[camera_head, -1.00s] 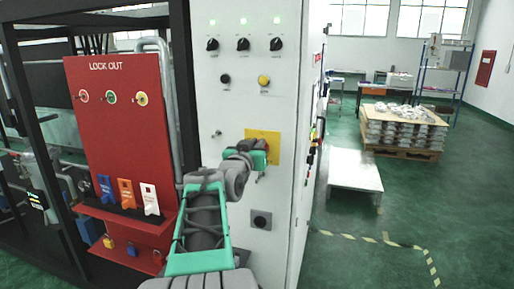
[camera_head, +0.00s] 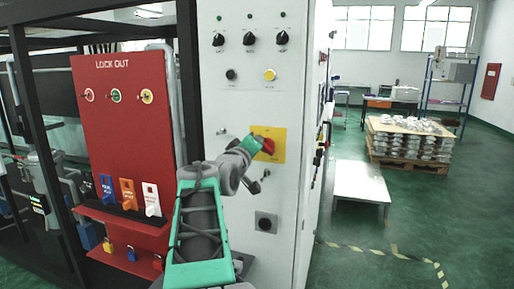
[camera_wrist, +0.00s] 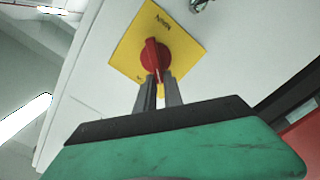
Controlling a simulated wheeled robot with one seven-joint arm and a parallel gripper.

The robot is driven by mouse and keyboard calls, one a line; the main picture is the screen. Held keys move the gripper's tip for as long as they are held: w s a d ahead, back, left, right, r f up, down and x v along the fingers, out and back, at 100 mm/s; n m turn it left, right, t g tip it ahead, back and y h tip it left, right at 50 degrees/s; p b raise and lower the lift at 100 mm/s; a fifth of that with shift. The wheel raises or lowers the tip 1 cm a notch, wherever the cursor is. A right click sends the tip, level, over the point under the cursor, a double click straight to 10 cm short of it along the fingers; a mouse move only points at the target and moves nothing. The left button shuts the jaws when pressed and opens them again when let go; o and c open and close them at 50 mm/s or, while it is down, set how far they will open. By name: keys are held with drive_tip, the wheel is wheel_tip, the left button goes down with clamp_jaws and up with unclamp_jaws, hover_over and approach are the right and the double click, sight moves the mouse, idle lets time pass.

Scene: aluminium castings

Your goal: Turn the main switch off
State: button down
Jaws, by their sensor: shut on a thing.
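The main switch is a red rotary handle (camera_head: 268,146) on a yellow plate (camera_head: 280,136) on the white cabinet front. In the wrist view the red handle (camera_wrist: 154,50) stands on the yellow plate (camera_wrist: 127,54), with partly readable lettering. My gripper (camera_head: 259,146) is at the switch, and in the wrist view its two fingers (camera_wrist: 157,80) close on the lower end of the handle. The fingers hide that end. The handle sits at an angle to the plate's edges.
Three dark indicator lamps (camera_head: 250,16) sit above three black selector knobs (camera_head: 249,39). A black and a yellow push button (camera_head: 270,75) are below. The red lock-out board (camera_head: 118,130) stands left of my arm. A low white table (camera_head: 360,182) is at right, with open green floor.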

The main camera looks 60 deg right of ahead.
drive_tip(key=shift+w+f+n, duration=0.15)
drive_tip(key=shift+f+n, duration=0.1)
drive_tip(key=shift+n, duration=0.65)
drive_tip(key=c, duration=1.5)
unclamp_jaws()
drive_tip(key=shift+o, duration=0.2)
drive_tip(key=s+a+b, duration=0.1)
drive_tip(key=a+b, duration=0.2)
drive_tip(key=a, duration=0.4)
drive_tip(key=shift+s+a, duration=0.15)
drive_tip(key=shift+a, duration=0.2)
